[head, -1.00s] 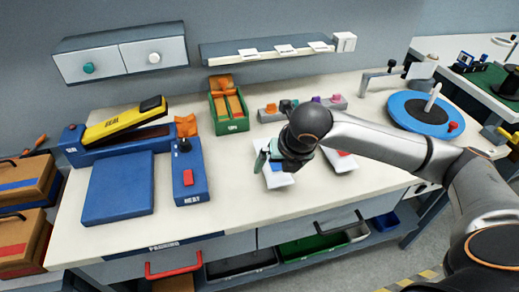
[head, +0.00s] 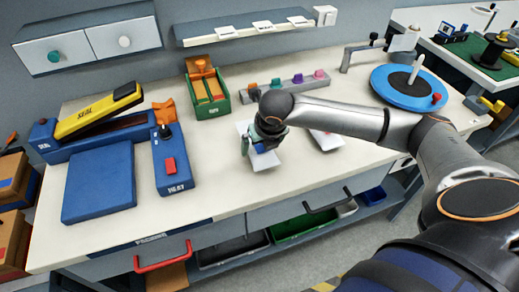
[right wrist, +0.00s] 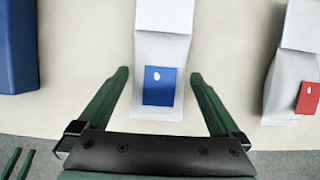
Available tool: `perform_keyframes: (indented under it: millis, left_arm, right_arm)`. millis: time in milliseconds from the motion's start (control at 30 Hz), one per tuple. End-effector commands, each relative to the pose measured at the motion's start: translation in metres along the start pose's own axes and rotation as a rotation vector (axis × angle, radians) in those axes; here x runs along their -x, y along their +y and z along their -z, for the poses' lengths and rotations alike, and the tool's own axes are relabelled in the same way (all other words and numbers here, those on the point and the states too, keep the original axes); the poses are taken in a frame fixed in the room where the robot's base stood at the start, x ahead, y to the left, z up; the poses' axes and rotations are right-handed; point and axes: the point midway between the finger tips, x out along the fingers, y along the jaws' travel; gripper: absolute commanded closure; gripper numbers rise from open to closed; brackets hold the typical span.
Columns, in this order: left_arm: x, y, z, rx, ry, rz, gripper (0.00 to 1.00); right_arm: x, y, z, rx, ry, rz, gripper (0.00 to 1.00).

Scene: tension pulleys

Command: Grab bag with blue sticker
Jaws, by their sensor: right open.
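The white bag with the blue sticker (right wrist: 160,112) lies on the bench, centred between the fingers in the right wrist view. In the head view the bag (head: 266,161) is partly hidden by my right gripper (head: 259,145), which is over it. My right gripper also shows in the right wrist view (right wrist: 160,98); its green fingers are open, one on each side of the bag, with gaps to it. A second white bag with a red sticker (right wrist: 306,98) lies to the right; it also shows in the head view (head: 326,139). My left gripper is not in view.
A blue device with a red button (head: 172,165) and a blue plate (head: 100,183) are left of the bags. A green box (head: 208,95) and a grey rack with coloured pieces (head: 285,87) stand behind. A blue turntable (head: 408,88) is at right. The front bench edge is close.

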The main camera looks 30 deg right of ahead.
Motion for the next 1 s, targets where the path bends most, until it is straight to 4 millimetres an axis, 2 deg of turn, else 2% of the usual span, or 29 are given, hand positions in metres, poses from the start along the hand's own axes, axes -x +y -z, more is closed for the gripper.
perform_keyframes:
  millis: [100,200,433,1000]
  left_arm:
    - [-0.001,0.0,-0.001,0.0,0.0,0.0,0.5]
    - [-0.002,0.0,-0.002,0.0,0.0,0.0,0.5]
    - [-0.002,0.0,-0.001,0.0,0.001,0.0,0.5]
    - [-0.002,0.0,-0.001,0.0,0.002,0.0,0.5]
  right_arm:
    - [-0.018,0.0,0.0,0.0,0.001,0.0,0.0]
    - [-0.025,0.001,-0.001,0.001,-0.001,-0.001,0.0]
    - [-0.026,0.001,-0.001,0.001,-0.002,-0.001,0.0]
    - [-0.025,0.0,-0.001,0.001,-0.002,0.0,0.63]
